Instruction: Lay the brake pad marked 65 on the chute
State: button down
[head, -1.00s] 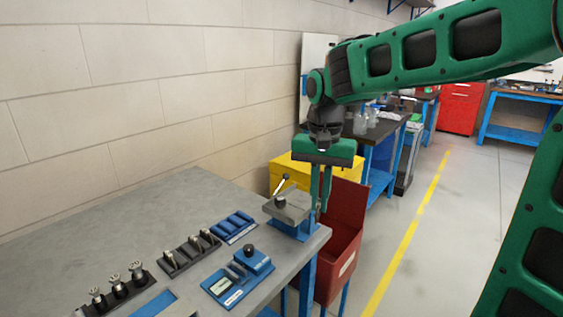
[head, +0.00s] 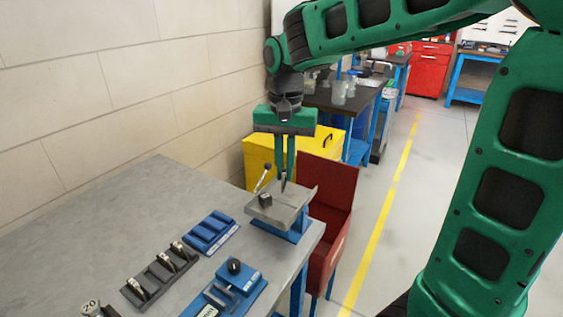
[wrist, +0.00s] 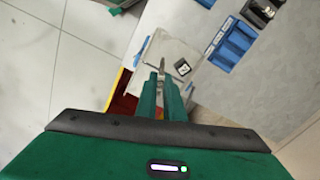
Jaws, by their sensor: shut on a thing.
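My gripper (head: 284,178) points down, its fingers close together on a thin dark piece (head: 283,186), seen nearly edge-on. The piece sticks out past the fingertips in the wrist view (wrist: 161,46); no number is readable on it. Below is a grey plate (head: 293,212) on a blue stand, which looks like the chute. The held piece appears over this plate's back part; I cannot tell if it touches. A small dark block (head: 265,200) with a pale mark lies on the plate, left of the fingers; it also shows in the wrist view (wrist: 182,67).
A red bin (head: 328,185) stands right of the plate at the table's edge. A black rack (head: 160,274) with labelled pieces, a blue rack (head: 211,232) and a blue knobbed device (head: 236,284) stand in front. A yellow box (head: 258,160) is behind.

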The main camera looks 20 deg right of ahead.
jog(key=shift+f, duration=2.25)
jog(key=shift+s+f, duration=0.15)
jog(key=shift+f, duration=0.9)
dwell(0.8)
jog(key=c, duration=1.8)
grip_release()
jog(key=shift+r, duration=3.5)
